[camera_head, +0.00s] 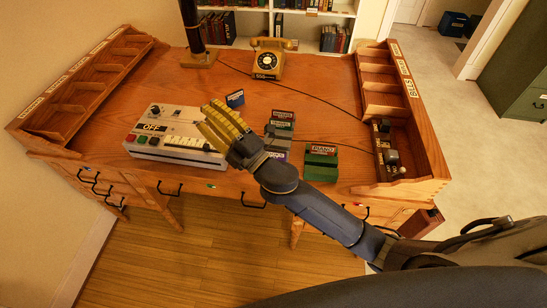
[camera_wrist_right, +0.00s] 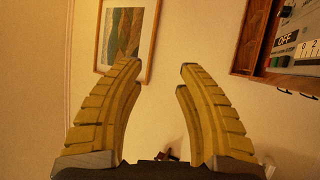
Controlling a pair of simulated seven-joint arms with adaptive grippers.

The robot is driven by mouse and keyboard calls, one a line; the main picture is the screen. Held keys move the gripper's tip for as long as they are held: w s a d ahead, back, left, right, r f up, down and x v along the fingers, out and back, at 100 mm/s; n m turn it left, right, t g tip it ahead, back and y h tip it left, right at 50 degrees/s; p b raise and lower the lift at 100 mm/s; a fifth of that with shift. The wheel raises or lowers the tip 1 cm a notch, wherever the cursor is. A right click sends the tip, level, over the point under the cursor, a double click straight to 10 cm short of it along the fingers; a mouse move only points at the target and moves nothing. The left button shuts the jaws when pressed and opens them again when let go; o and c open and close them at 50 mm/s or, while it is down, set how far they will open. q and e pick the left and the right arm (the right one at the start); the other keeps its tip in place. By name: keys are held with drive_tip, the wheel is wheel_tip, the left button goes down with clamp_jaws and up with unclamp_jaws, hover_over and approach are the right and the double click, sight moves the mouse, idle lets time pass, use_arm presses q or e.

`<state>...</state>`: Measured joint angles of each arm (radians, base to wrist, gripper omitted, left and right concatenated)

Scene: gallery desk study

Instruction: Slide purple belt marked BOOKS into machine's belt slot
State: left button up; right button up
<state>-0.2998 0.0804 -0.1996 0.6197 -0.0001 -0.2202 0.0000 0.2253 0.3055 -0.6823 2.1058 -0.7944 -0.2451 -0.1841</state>
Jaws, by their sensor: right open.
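The machine (camera_head: 172,147) is a pale box with an OFF display, knobs and a row of keys, on the left half of the desk. Its display side also shows at the upper right of the right wrist view (camera_wrist_right: 289,38). A purple piece (camera_head: 283,156) shows in part at the front end of the middle row of belts, mostly hidden behind my right arm; I cannot read its label. My right gripper (camera_head: 214,122) has yellow ribbed fingers and is over the machine's right end. In the wrist view it is open (camera_wrist_right: 160,82) with nothing between the fingers. My left gripper is not in view.
A green block (camera_head: 321,161) stands right of the middle row (camera_head: 280,127); a small blue block (camera_head: 235,98) lies behind the gripper. A yellow telephone (camera_head: 268,60) and dark post (camera_head: 193,30) stand at the back. Wooden racks (camera_head: 88,75) (camera_head: 398,100) edge both sides. The desk's back middle is mostly clear.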

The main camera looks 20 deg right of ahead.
drive_tip(key=s+a+r+n+g+y, duration=0.4)
drive_tip(key=a+n+g+y, duration=0.35)
drive_tip(key=n, duration=0.25)
drive_tip(key=s+a+n+g, duration=0.4)
drive_tip(key=n+g, duration=0.4)
drive_tip(key=g, duration=0.1)
drive_tip(key=n+g+h, duration=0.2)
drive_tip(key=n+h, duration=0.5)
drive_tip(key=h, duration=1.4)
approach(275, 151)
wheel_tip(275, 151, down, 11)
drive_tip(key=shift+d+f, duration=0.1)
drive_tip(key=shift+f, duration=0.05)
drive_tip(key=shift+c, duration=0.5)
